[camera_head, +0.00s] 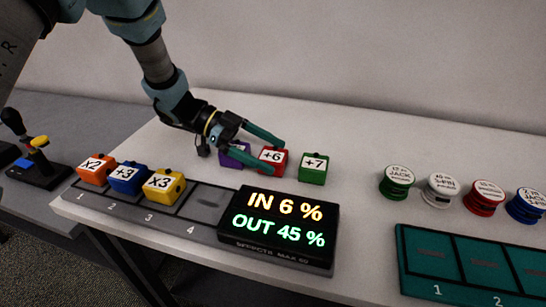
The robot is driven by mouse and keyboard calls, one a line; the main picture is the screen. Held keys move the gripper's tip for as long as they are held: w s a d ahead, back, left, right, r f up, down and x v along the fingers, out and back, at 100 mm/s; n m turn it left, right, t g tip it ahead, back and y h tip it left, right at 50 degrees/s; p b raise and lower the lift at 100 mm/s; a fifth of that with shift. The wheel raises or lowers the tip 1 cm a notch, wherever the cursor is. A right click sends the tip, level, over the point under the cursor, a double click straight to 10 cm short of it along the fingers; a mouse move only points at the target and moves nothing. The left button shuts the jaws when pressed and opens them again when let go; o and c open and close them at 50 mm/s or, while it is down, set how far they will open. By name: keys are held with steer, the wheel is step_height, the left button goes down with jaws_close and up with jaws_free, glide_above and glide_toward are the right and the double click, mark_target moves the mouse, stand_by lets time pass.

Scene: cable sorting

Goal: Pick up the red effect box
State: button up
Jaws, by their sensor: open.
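The red effect box (272,161), labelled +6, stands on the table between a purple box (235,155) and a green box labelled +7 (313,168). My gripper (263,145) is open. Its two teal fingers reach in from the upper left. One finger passes behind the red box's top and the other comes down over the purple box, on the near left side. The fingers partly hide the purple box and its label. I cannot tell whether the fingers touch the red box.
A numbered rack (202,203) holds orange, blue and yellow boxes; slot 4 is empty. A display (280,228) reads IN 6 %, OUT 45 %. Several round spools stand at right behind a teal tray (440,256). Joystick controls (38,165) sit far left. The table behind the green box is clear.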

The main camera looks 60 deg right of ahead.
steer(key=shift+s+d+f, duration=0.1)
steer(key=shift+s, duration=0.1)
steer(key=c, duration=1.5)
